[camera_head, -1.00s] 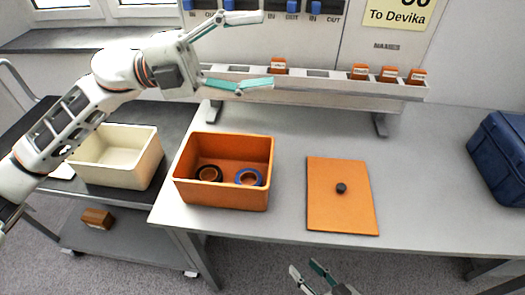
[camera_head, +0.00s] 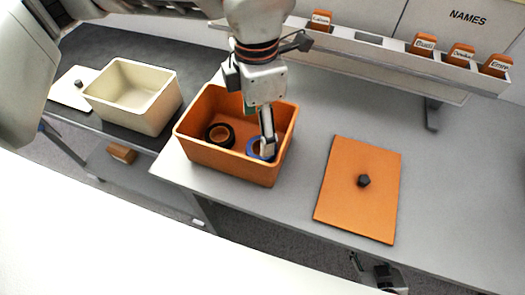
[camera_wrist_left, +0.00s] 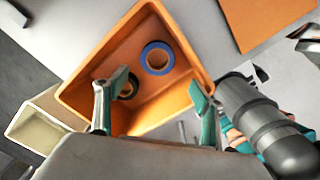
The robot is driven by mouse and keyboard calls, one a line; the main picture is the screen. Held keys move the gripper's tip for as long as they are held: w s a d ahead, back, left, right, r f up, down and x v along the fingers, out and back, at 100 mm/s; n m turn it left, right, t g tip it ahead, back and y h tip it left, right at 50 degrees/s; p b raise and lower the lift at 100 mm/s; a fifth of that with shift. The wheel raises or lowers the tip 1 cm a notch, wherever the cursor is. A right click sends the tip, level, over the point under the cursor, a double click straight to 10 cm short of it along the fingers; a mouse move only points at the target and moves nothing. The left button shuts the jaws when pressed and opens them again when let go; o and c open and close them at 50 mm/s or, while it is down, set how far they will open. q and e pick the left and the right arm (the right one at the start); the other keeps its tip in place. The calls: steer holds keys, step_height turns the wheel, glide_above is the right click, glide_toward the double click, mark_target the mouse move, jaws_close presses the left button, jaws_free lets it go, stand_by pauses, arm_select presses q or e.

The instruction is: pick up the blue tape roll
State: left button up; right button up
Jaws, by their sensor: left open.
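The blue tape roll (camera_head: 251,147) lies on the floor of the orange bin (camera_head: 215,159), toward its right side, partly covered by a finger of my left gripper. In the left wrist view the whole blue roll (camera_wrist_left: 168,63) shows, lying flat. My left gripper (camera_head: 258,131) is open and points down into the bin. In the left wrist view its fingers (camera_wrist_left: 160,90) are spread, with the blue roll beyond the gap between them; nothing is held. My right gripper (camera_head: 380,274) shows only in part at the bottom edge; its jaw state is unclear.
A black tape roll (camera_head: 212,135) lies in the bin left of the blue one. An orange lid (camera_head: 345,205) with a dark knob lies to the right. A cream bin (camera_head: 150,118) stands on the dark cart at left. A rail (camera_head: 400,65) holds orange boxes behind.

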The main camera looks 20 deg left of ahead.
mark_target(259, 148)
arm_select(q)
steer(key=f, duration=0.2)
steer(key=shift+w+d+f, duration=0.1)
steer(key=shift+w+f, duration=0.1)
steer(key=shift+f, duration=0.15)
step_height(259, 148, down, 6)
steer(key=shift+w+r+b, duration=0.15)
steer(key=shift+r+b, duration=0.05)
steer(key=shift+b, duration=0.25)
steer(key=shift+c, duration=0.3)
steer(key=c, duration=1.1)
